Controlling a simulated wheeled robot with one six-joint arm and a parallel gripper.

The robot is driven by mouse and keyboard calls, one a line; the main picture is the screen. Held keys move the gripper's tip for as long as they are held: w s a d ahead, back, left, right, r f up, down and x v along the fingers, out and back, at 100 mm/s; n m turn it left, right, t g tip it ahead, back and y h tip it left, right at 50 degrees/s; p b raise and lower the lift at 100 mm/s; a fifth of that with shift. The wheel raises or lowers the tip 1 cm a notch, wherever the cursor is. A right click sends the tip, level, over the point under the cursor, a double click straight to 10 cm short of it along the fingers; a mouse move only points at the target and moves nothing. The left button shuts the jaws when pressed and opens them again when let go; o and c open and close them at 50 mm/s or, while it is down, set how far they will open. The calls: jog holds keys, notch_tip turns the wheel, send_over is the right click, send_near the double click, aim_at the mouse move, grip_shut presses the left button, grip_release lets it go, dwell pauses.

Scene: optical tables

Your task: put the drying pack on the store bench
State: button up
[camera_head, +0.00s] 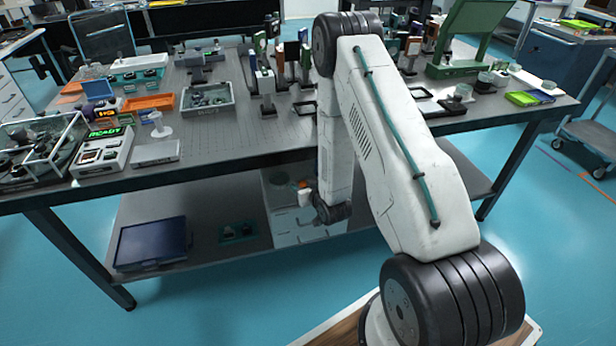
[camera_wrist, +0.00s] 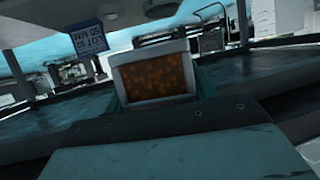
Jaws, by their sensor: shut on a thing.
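The drying pack (camera_wrist: 155,77), a pale-framed block with an orange-brown granular face, sits between the fingers of my gripper (camera_wrist: 160,84) in the wrist view. My gripper is shut on it and holds it upright in that picture. In the head view my arm reaches down in front of the large optical table, and its links hide most of the gripper. A small orange and white patch beside my wrist may be the pack; it is too small to be sure. I cannot tell which surface is the store bench.
The optical table (camera_head: 250,135) is crowded with trays, mounts and a lit READY box (camera_head: 101,145). Its lower shelf holds a dark blue case (camera_head: 152,243). A cart (camera_head: 590,138) stands at right. Blue floor (camera_head: 220,310) is clear in front. A blue sign (camera_wrist: 86,40) shows upside down.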

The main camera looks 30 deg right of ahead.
jog(key=s+d+f+m+h, duration=0.1)
jog(key=d+f, duration=0.3)
jog(key=d, duration=0.9)
jog(key=d+f+m+h, duration=0.1)
jog(key=d+f+h, duration=0.15)
jog(key=d, duration=0.95)
jog(key=shift+g+y, duration=0.3)
jog(key=shift+y, duration=0.15)
jog(key=w+a, duration=0.2)
jog(key=w, duration=0.2)
jog(key=w+a+f, duration=0.1)
jog(key=w+a, duration=0.1)
jog(key=w, duration=0.2)
jog(key=w+a, duration=0.3)
jog(key=w, duration=0.1)
jog(key=shift+a+f, duration=0.1)
jog(key=shift+f, duration=0.3)
jog(key=f, duration=0.2)
jog(key=shift+w+a+f, duration=0.25)
jog(key=shift+w+f, duration=0.1)
jog(key=shift+f, duration=0.4)
jog(key=shift+f, duration=0.15)
jog(key=o, duration=0.8)
